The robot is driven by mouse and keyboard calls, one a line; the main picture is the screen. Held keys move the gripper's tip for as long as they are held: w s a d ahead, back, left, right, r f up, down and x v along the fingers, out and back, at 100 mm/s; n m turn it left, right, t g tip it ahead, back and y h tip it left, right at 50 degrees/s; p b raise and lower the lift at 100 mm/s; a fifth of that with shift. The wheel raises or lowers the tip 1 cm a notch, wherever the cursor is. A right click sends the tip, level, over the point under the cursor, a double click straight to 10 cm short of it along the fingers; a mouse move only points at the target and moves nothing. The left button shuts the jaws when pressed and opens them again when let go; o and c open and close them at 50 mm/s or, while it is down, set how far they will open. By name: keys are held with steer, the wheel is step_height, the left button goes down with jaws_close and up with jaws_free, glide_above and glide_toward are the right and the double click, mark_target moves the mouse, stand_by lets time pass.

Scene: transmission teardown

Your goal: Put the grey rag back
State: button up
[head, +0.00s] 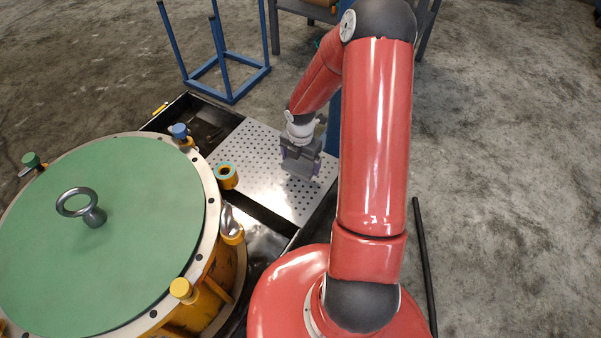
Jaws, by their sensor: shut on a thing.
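My gripper (300,163) points down over the perforated metal plate (246,150), right of the green-topped drum. Its purple fingers are shut on a flat, dark grey thing (299,166), which looks like the grey rag. The grey thing hangs between the fingers, close above the plate; I cannot tell whether it touches it. The gripper's own body partly hides it.
The yellow drum with a green lid (130,225) and lifting ring (77,202) fills the left. A blue frame (225,75) stands behind. A black bar (424,265) lies on the open floor at right.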

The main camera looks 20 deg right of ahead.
mark_target(300, 170)
steer(key=shift+f+b, duration=0.55)
steer(key=shift+f, duration=2)
steer(key=shift+f, duration=0.2)
steer(key=o, duration=0.6)
steer(key=shift+r, duration=0.15)
